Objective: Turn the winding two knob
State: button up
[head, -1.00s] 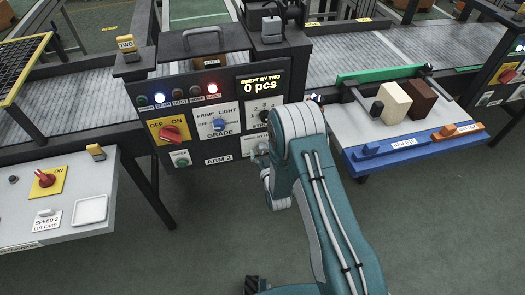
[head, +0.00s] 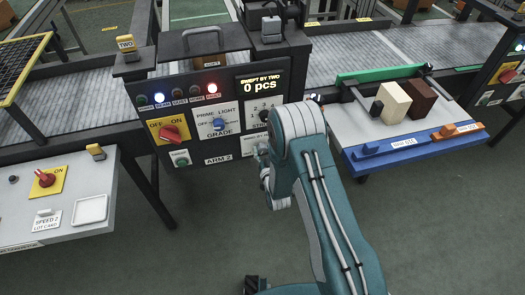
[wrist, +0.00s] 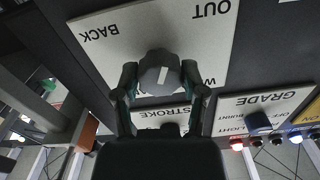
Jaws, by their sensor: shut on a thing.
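In the wrist view a round dark grey knob (wrist: 158,62) with a white pointer mark sits on a pale plate (wrist: 100,62). The plate reads BACK and OUT, with another label partly hidden behind the knob and fingers. My gripper (wrist: 160,84) has one finger on each side of the knob and is shut on it. In the head view my gripper and this knob are mostly hidden behind my own arm, low on the right of the dark ARM 2 panel (head: 212,172).
The panel also carries a red ON/OFF switch (head: 171,133), a blue GRADE knob (head: 219,123) and a STROKE knob (head: 264,115). A blue-edged tray (head: 420,140) with a cream block (head: 391,102) and a brown block (head: 420,98) stands to the right. The floor in front is clear.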

jog(key=m, duration=0.6)
jog(key=shift+w, duration=0.1)
dwell(0.5)
jog(key=o, duration=1.1)
jog(key=shift+o, duration=0.2)
jog(key=v, duration=1.2)
